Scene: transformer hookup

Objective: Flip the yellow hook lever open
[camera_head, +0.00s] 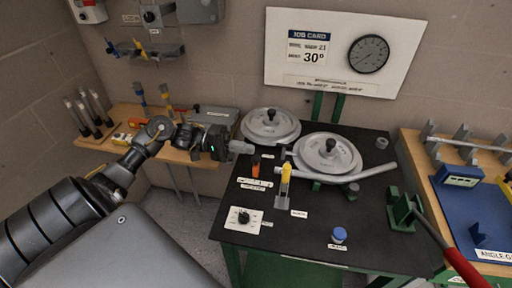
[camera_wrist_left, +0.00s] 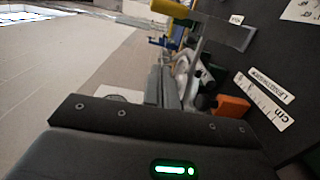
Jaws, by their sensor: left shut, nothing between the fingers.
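The yellow hook lever (camera_head: 286,173) stands upright on a grey bracket (camera_head: 282,200) near the middle of the black bench top. A small label lies beside the bracket. My left gripper (camera_head: 243,147) is shut and empty, to the left of the lever and apart from it. In the left wrist view the gripper's fingers (camera_wrist_left: 165,88) point away from the camera, and the yellow lever (camera_wrist_left: 172,9) shows at the top edge, partly cut off. My right gripper is not in view.
Two round grey discs (camera_head: 327,154) stand behind, with a long grey bar (camera_head: 350,179) to the right.

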